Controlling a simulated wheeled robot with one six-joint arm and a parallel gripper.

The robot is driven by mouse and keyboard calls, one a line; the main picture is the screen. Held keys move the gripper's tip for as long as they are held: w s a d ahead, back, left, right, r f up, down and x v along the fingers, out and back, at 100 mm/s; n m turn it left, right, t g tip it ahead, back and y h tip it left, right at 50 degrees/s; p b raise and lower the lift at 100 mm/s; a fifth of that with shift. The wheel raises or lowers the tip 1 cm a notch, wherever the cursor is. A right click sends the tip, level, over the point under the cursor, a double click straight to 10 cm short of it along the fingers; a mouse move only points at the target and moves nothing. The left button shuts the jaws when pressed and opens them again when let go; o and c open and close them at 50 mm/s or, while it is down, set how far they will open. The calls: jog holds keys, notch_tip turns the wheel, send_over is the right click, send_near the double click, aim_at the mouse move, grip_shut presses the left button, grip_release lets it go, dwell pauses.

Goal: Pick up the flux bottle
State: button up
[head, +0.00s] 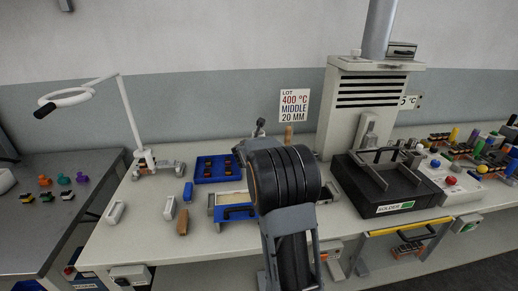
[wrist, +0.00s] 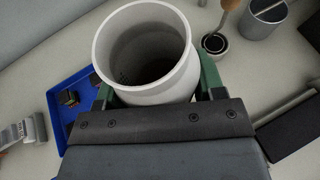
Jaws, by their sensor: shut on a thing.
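The flux bottle appears in the wrist view as a white, open-topped round container (wrist: 176,84) with a dark inside; no label shows. My gripper (wrist: 155,92) is shut on it, with a green finger at each side of its wall. The bottle leans toward the upper left in that picture. In the head view my dark arm hides both the bottle and the fingertips. I cannot tell how high it is above the bench.
A blue tray (wrist: 57,105) with small parts lies left of the bottle. A dark-mouthed jar (wrist: 215,43) with a wooden-handled tool and a grey cup (wrist: 264,18) stand at the upper right. A black solder unit (head: 376,207) stands right of my arm.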

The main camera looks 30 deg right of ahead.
jog(key=v, duration=0.7)
jog(key=shift+s+r, duration=0.3)
jog(key=shift+s, duration=0.05)
jog(key=shift+s, duration=0.1)
dwell(0.7)
